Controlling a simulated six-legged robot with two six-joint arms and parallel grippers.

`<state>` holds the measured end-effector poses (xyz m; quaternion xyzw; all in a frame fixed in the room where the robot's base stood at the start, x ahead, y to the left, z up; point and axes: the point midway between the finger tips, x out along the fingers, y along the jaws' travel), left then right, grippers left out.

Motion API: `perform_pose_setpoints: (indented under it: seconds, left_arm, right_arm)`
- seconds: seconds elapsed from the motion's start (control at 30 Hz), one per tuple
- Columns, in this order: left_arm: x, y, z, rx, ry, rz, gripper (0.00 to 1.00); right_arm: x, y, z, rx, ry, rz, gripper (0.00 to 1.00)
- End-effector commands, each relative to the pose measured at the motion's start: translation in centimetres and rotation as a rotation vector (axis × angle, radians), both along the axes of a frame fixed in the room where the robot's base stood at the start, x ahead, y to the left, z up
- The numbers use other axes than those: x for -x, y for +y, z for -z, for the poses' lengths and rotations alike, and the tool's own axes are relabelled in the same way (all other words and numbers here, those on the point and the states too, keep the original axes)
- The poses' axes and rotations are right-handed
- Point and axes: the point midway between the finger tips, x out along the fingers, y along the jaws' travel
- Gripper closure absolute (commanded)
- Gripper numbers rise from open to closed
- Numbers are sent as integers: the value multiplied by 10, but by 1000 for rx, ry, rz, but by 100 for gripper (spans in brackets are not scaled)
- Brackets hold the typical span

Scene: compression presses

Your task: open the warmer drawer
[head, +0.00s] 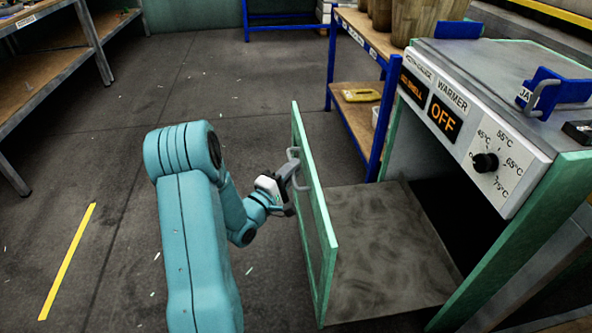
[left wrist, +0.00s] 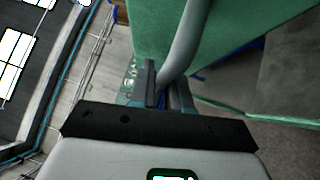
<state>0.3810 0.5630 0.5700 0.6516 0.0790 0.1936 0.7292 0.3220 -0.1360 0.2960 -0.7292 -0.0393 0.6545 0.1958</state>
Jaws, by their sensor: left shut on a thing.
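The warmer (head: 462,128) stands at the right in the head view, with a display reading OFF and a black dial. Its drawer (head: 385,245) is pulled out, with a green-edged front panel (head: 318,215) and a bare, mottled floor. My left gripper (head: 287,187) is shut on the grey drawer handle (head: 293,165) on the panel's outer face. In the left wrist view the fingers (left wrist: 162,92) close around the curved handle bar (left wrist: 184,45), against the green panel (left wrist: 240,35). The right gripper is not in view.
A blue-legged shelf (head: 355,115) with wooden pots and a yellow item stands behind the drawer. A workbench (head: 50,70) is at the far left. A blue holder (head: 548,92) sits on top of the warmer. The floor left of my arm is open, with a yellow line (head: 68,260).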

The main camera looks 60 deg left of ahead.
Motion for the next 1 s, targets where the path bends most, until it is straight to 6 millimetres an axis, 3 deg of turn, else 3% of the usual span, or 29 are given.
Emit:
perform_pose_setpoints:
  seconds: [0.13,0.17,0.2,0.23,0.5,0.63,0.77,1.0]
  left_arm:
    - [1,3,-1,-3,-2,-9,100]
    - [1,3,-1,-3,-2,-9,80]
    - [1,3,-1,-3,-2,-10,67]
    - [1,3,-1,-3,-2,-9,64]
    - [1,1,-1,-2,-1,-5,64]
    - [10,-2,1,0,2,-7,64]
    - [35,-12,3,3,4,-9,64]
    - [95,-37,12,4,2,-12,64]
  right_arm:
    - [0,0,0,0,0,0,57]
    - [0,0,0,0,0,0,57]
    - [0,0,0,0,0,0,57]
    - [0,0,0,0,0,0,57]
    - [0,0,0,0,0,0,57]
    - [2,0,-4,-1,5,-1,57]
    - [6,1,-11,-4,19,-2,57]
    - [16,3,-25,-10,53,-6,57]
